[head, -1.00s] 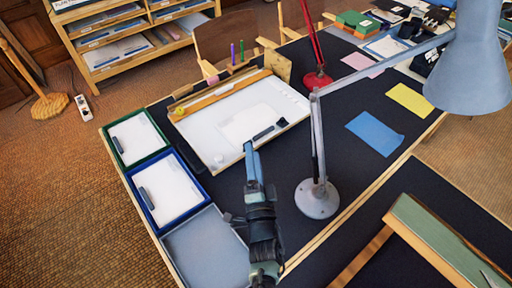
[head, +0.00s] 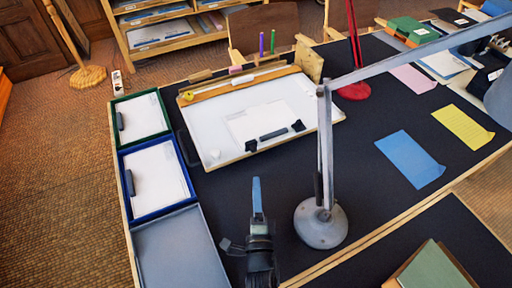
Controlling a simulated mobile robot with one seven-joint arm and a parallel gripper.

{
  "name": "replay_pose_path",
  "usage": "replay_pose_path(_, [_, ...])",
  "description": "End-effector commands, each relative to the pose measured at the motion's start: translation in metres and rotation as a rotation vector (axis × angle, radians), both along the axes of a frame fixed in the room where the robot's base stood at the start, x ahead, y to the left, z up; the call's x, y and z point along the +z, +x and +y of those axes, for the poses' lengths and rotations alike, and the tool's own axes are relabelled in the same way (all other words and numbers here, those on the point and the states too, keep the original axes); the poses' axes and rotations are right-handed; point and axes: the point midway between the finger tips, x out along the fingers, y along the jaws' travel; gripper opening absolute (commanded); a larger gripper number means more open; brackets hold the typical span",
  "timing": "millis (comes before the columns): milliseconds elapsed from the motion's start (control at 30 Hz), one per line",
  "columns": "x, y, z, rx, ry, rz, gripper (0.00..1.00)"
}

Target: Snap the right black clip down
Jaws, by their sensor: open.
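The right black clip (head: 298,126) sits at the right end of a dark grey bar (head: 273,134) on the white drafting board (head: 215,130). The left black clip (head: 251,145) is at the bar's other end, near the board's front edge. Whether either clip is raised or flat is too small to tell. A paper sheet (head: 262,117) lies on the board behind the bar. My gripper (head: 257,184) is open and empty, seen nearly edge-on with a blue finger. In the picture it is in front of the board, below and left of the right clip, apart from it.
A grey lamp base (head: 320,223) and its upright post stand right of my gripper. Green (head: 141,117), blue (head: 156,178) and grey (head: 173,250) trays line the left edge. Blue (head: 410,159) and yellow (head: 462,128) sheets lie right.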

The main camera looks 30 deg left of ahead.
Motion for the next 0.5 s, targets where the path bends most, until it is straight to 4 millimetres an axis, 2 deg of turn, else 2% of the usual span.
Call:
replay_pose_path(100, [-0.005, 0.011, 0.010, 0.005, 0.001, -0.005, 0.53])
replay_pose_path(500, [-0.001, 0.048, 0.041, 0.009, 0.002, -0.004, 0.53])
